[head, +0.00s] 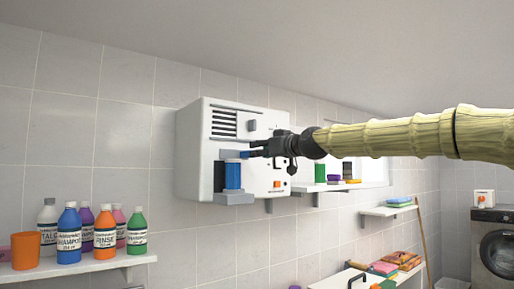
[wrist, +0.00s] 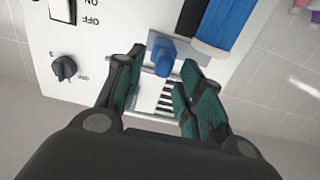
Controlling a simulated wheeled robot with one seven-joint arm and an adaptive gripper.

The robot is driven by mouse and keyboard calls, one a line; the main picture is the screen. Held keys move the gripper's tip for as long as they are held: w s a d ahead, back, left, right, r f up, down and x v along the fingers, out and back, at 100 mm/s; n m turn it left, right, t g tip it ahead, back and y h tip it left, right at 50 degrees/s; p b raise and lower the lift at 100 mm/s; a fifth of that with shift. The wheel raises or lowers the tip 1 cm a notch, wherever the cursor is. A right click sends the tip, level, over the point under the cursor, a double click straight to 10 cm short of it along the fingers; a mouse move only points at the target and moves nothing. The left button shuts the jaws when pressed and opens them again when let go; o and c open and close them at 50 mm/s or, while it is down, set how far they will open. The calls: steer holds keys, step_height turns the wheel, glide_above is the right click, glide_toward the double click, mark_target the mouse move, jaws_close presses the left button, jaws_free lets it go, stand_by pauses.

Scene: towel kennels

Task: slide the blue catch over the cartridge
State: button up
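The white wall unit (head: 199,130) has a recess with a blue cartridge (head: 232,175) standing upright in it. The cartridge also shows at the top of the wrist view (wrist: 226,22). The blue catch (wrist: 163,58) sits on a grey plate beside the cartridge's end; in the head view it is a small blue piece (head: 244,154) just above the cartridge. My gripper (wrist: 163,62) is open, its fingers on either side of the catch with small gaps visible. In the head view my gripper (head: 258,149) reaches the unit from the right. Contact with the catch cannot be told.
The unit's face carries a vent grille (head: 224,123), a dark dial (wrist: 65,68), an on/off switch (wrist: 62,10) and an orange button (head: 277,184). A shelf (head: 90,267) with several bottles is at left. Another shelf with coloured items (head: 320,173) lies behind my arm.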

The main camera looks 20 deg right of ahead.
steer(key=shift+p+x, duration=0.45)
steer(key=shift+x, duration=0.9)
